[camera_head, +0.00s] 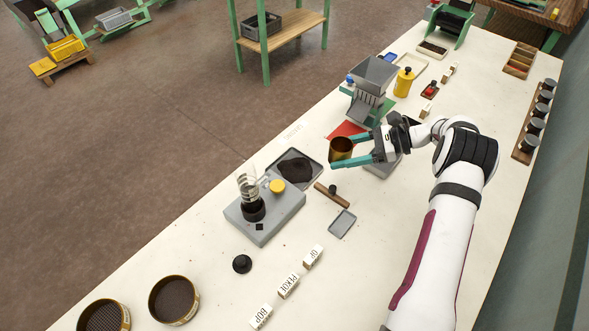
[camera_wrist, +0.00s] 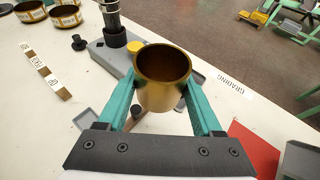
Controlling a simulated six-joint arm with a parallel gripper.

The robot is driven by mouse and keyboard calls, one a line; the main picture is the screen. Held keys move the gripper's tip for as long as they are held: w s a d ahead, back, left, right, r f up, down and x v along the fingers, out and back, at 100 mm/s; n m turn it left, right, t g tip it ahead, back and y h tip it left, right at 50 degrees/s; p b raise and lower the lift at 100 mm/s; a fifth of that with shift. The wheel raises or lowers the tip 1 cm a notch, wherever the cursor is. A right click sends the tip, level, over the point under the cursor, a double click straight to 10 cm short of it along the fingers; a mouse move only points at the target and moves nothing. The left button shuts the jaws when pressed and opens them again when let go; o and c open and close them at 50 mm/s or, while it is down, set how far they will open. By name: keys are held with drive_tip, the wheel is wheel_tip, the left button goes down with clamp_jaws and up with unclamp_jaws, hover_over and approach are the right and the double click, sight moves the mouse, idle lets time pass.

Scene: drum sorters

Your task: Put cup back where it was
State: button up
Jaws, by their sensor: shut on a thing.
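The cup (camera_head: 341,149) is a brass-coloured, open-topped cylinder. My gripper (camera_head: 352,151) is shut on it, with one teal finger on each side, and holds it above the table. In the wrist view the cup (camera_wrist: 163,82) sits between the two teal fingers (camera_wrist: 163,98), its open top showing and its inside looking empty. In the head view it is near the grey tray of dark material (camera_head: 312,180). The cup's underside is hidden.
A grey device (camera_head: 265,218) with a glass coil stands left of the cup. A red sheet (camera_head: 345,131) and a grey hopper machine (camera_head: 371,85) lie beyond. Label blocks (camera_head: 288,286), sieves (camera_head: 173,300) and a black knob (camera_head: 242,264) occupy the near table. A small grey tray (camera_head: 342,223) lies nearby.

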hover_over(296, 173)
drive_tip(key=f, duration=0.6)
drive_tip(key=shift+s+d+f, duration=0.1)
drive_tip(key=shift+d+f, duration=0.15)
drive_tip(key=shift+d, duration=0.1)
drive_tip(key=shift+a+f, duration=0.2)
drive_tip(key=shift+f, duration=0.95)
drive_tip(key=shift+a+f, duration=0.15)
drive_tip(key=shift+f, duration=0.95)
drive_tip(key=o, duration=1.2)
drive_tip(key=shift+f, duration=0.1)
drive_tip(key=shift+c, duration=0.2)
